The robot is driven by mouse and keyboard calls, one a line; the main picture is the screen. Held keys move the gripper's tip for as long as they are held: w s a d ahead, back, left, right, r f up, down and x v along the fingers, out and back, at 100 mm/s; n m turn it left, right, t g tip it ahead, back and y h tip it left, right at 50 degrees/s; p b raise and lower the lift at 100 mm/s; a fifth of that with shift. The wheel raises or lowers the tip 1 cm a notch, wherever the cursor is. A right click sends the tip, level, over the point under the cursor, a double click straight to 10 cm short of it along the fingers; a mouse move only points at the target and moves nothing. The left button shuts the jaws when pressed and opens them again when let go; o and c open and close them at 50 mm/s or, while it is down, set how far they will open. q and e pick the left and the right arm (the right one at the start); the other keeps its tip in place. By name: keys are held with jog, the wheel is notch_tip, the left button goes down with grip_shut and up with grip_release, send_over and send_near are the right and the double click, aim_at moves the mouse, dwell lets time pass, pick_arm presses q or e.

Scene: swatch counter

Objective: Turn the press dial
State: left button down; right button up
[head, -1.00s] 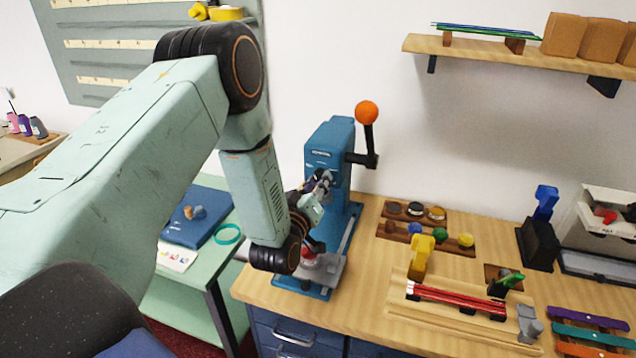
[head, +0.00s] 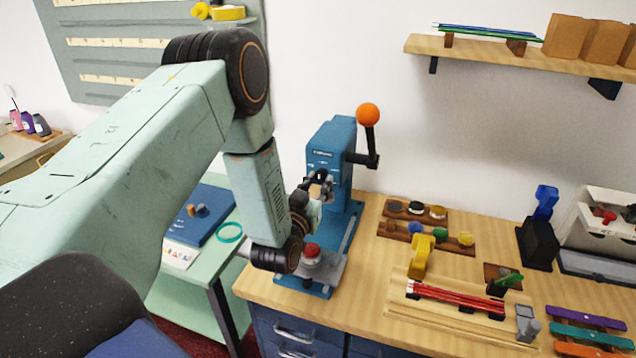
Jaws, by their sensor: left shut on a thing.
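The blue press (head: 330,140) stands upright at the left end of the wooden counter, with an orange ball (head: 368,114) on its black lever at the upper right. My left gripper (head: 322,184) is at the front of the press, below its head, and is shut on a part there. I take this part to be the press dial; the fingers mostly hide it. Below the gripper, a red-topped piece (head: 312,250) sits on the grey plate of the press base. My right gripper is not in view.
On the counter (head: 375,300), right of the press, are racks of round pieces (head: 416,209), a yellow tool (head: 421,256) and red rods (head: 456,299). A black stand with a blue piece (head: 545,203) is farther right. A shelf (head: 470,46) hangs above. A green side table (head: 190,300) is at left.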

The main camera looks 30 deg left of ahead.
pick_arm(q)
jog(key=shift+s+f, duration=0.1)
jog(key=shift+f, duration=0.1)
jog(key=c, duration=1.5)
grip_release()
jog(key=o, duration=0.4)
jog(key=shift+s+r, duration=0.1)
jog(key=shift+r, duration=0.1)
jog(key=shift+o, duration=0.2)
jog(key=v, duration=1.2)
